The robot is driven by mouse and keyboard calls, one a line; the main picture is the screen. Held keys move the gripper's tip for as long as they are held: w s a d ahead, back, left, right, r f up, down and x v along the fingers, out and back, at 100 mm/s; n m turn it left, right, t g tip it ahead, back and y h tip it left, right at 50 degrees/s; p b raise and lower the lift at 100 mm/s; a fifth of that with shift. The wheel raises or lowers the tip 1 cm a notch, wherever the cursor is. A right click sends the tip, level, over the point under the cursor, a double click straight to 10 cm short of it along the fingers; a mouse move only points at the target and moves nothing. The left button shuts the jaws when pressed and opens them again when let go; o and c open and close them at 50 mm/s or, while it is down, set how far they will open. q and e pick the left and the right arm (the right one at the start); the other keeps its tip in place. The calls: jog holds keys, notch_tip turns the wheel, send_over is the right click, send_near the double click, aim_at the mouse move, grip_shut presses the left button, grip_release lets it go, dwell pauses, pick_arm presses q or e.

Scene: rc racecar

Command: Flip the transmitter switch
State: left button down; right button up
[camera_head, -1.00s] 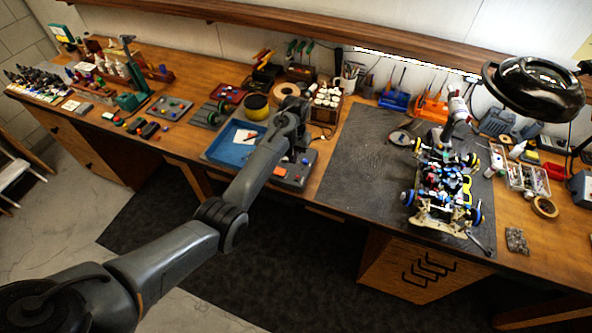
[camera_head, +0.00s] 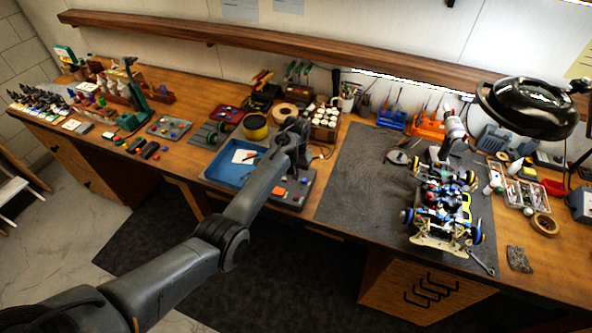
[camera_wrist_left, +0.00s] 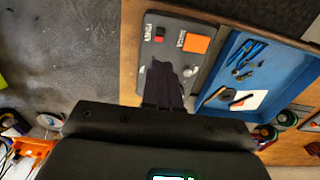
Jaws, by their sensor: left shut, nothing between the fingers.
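The transmitter is a flat grey box (camera_head: 288,197) at the front edge of the bench, right of a blue tray. In the left wrist view its grey top (camera_wrist_left: 176,60) carries a small red switch (camera_wrist_left: 159,34) and a square orange button (camera_wrist_left: 196,43), each beside a white label. My left gripper (camera_wrist_left: 168,68) is shut and empty, its dark fingers over the part of the top below the switch and button. I cannot tell whether the fingers touch it. In the head view my left wrist covers part of the box. My right gripper is not in view.
The blue tray (camera_head: 212,173) holds tools and white paper. A dark mat (camera_head: 350,190) lies to the right, with an RC car chassis (camera_head: 443,210) on it. A black lamp (camera_head: 530,105) hangs over the right side. Several small items fill the bench's left end.

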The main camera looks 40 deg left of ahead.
aim_at(296, 196)
pick_arm(q)
notch_tip(296, 196, down, 4)
jog(key=shift+r, duration=0.15)
notch_tip(296, 196, down, 5)
jog(key=b, duration=0.5)
jog(key=shift+f+b, duration=0.8)
jog(key=shift+f, duration=0.05)
